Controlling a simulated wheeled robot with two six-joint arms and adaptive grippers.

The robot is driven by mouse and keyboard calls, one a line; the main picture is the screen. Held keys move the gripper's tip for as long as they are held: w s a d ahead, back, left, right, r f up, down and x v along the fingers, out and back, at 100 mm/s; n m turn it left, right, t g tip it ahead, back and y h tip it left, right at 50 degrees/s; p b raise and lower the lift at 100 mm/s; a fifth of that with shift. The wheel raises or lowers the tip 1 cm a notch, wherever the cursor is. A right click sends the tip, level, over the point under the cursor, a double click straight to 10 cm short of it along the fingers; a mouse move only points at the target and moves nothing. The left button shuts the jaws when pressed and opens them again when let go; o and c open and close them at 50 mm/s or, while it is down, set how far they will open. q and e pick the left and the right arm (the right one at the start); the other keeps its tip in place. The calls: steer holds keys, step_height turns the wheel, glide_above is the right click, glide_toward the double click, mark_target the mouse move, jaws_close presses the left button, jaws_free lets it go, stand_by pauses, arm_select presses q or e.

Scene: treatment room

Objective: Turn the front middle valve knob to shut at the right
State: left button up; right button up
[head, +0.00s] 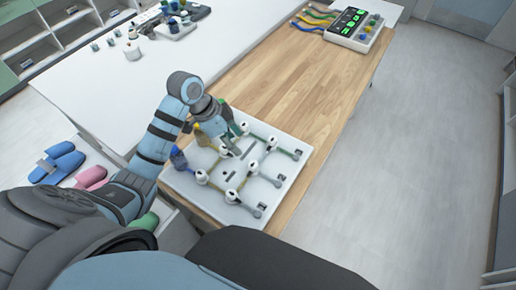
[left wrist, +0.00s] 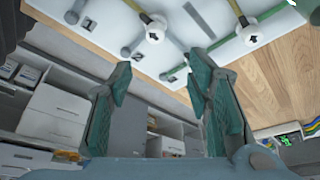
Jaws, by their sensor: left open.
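A white valve board (head: 288,191) lies on the wooden table top, with several white round knobs joined by blue, yellow and green lines. The nearest line carries one knob (head: 202,177) and a second knob (head: 231,196) to its right. Which knob is the front middle one I cannot tell for sure. My left gripper (head: 236,151) is over the board's middle, close to the knobs, and partly covers them. In the left wrist view its fingers (left wrist: 159,70) are apart and empty, with a white knob (left wrist: 153,27) beyond the tips and another knob (left wrist: 280,38) to the right.
A box with green displays (head: 346,25) and coloured tubes stands at the table's far end. The wood between is clear. A white counter (head: 105,95) with small items is at the left. Blue slippers (head: 57,163) lie below it. Open floor (head: 420,130) is at the right.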

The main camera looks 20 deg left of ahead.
arm_select(q)
step_height(320, 180, down, 2)
glide_above(252, 164)
steer(key=s+a, duration=0.2)
step_height(252, 164, down, 6)
steer(key=x, duration=0.5)
steer(key=shift+w+d+r, duration=0.15)
steer(key=shift+w+r, duration=0.05)
steer(key=shift+w, duration=0.2)
steer(key=shift+w+d+f, duration=0.1)
steer(key=shift+w+f, duration=0.05)
steer(key=shift+f, duration=0.15)
steer(key=shift+s+r, duration=0.15)
steer(key=shift+s, duration=0.1)
steer(key=shift+c, duration=0.6)
steer(key=c, duration=0.3)
jaws_close()
arm_select(e)
steer(key=shift+s+d+r, duration=0.1)
steer(key=shift+s, duration=0.75)
